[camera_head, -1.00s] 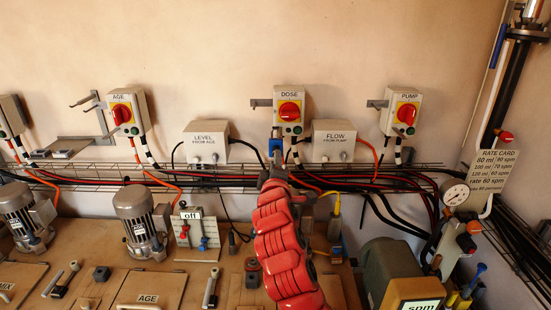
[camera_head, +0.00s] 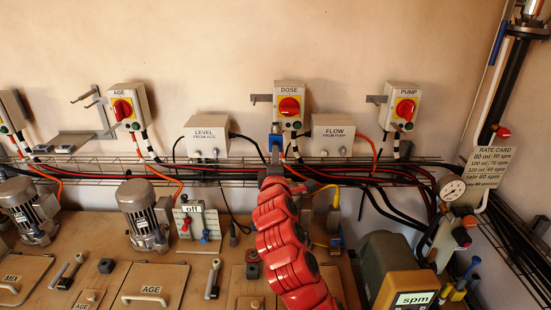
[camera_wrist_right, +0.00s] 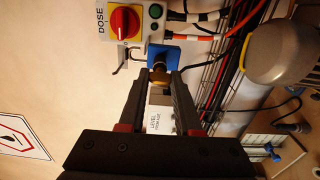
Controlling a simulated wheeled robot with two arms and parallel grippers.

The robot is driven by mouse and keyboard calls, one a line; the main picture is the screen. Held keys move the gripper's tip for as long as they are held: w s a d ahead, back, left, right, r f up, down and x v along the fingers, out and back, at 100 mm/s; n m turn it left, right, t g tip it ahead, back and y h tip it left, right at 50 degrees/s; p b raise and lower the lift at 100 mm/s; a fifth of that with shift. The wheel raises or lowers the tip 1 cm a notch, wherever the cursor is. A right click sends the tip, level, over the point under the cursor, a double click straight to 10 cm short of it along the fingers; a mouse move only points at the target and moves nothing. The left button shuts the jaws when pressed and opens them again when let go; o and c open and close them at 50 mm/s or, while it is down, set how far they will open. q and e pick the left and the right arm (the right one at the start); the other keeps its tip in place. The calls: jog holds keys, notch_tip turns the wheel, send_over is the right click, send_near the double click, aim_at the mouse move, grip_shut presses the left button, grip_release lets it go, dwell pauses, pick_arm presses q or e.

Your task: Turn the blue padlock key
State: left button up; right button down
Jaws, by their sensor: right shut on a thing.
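The blue padlock (camera_head: 276,141) hangs under the left side of the DOSE switch box (camera_head: 289,91). It also shows in the right wrist view (camera_wrist_right: 164,54), just beyond my fingertips. My right gripper (camera_head: 275,158) reaches up to it from below. My left gripper is not in view.
The LEVEL box (camera_head: 207,138) and FLOW box (camera_head: 333,136) flank the padlock. A wire cable tray (camera_head: 110,165) with black and red cables runs along the wall close by. Motors, lidded hatches and the spm pump (camera_head: 395,275) stand on the bench below.

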jog(key=c, duration=0.6)
grip_release()
jog(key=s+p, duration=0.5)
jog(key=s, duration=1.2)
jog(key=shift+s, duration=0.2)
